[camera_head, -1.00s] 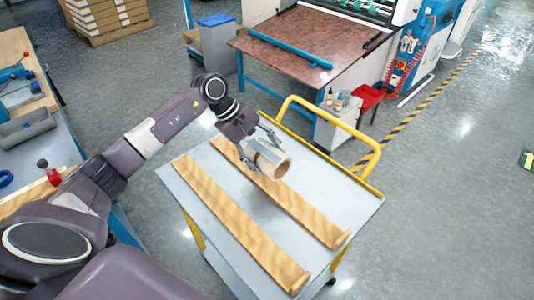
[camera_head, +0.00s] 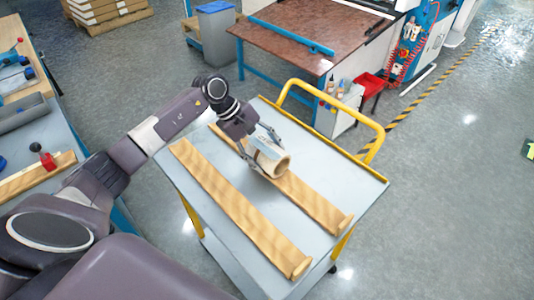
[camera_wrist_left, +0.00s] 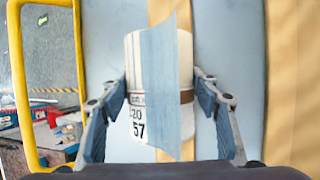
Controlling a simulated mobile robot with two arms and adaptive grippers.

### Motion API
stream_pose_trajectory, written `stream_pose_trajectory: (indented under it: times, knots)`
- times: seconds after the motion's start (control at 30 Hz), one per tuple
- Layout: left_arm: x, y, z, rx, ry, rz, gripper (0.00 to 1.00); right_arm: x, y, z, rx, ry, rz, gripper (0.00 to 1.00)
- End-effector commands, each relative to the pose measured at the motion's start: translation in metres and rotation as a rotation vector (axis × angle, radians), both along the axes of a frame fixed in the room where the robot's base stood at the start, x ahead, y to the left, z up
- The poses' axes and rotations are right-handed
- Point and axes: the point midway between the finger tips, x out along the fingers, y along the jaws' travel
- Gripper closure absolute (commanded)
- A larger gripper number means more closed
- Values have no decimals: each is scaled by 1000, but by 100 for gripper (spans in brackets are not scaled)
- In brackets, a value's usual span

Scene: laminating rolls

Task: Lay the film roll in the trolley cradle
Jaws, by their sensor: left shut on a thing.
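The film roll (camera_head: 268,161) is a short, pale hollow cylinder with a printed label. My left gripper (camera_head: 260,148) is shut on it, with a finger on each side in the left wrist view (camera_wrist_left: 160,97). The roll (camera_wrist_left: 135,65) is over the trolley top, by the far wooden rail (camera_head: 315,204). I cannot tell whether it touches the rail or hangs just above it. The trolley cradle has a second, nearer wooden rail (camera_head: 235,211), parallel to the first, with bare grey top (camera_head: 290,215) between them. My right gripper is out of view.
A yellow handle (camera_head: 340,107) rises at the trolley's far right end. A bench with tools (camera_head: 30,140) stands at the left. A brown-topped table (camera_head: 300,40) and a red bin (camera_head: 372,82) stand behind. Open floor lies to the right.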

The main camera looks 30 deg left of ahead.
Motion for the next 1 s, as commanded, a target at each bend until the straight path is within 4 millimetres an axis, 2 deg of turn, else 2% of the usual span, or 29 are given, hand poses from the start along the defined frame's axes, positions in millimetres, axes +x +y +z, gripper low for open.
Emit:
stream_pose_trajectory:
  times: [0.13, 0.17, 0.3, 0.67, 0.77, 1.0]
  knots:
    - [1, 0, 2, -1, -2, 0, 81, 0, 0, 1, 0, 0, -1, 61]
    - [1, 0, 2, -1, -2, 0, 40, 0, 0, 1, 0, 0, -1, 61]
    - [0, 0, 1, -1, -2, 1, 25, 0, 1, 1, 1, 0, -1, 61]
    - [-1, 2, 3, 1, 1, 0, 23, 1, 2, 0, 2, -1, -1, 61]
    - [-2, 7, 12, 3, -1, 1, 23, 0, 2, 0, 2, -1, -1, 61]
    - [-12, 31, 55, 4, -4, 2, 23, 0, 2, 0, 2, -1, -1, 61]
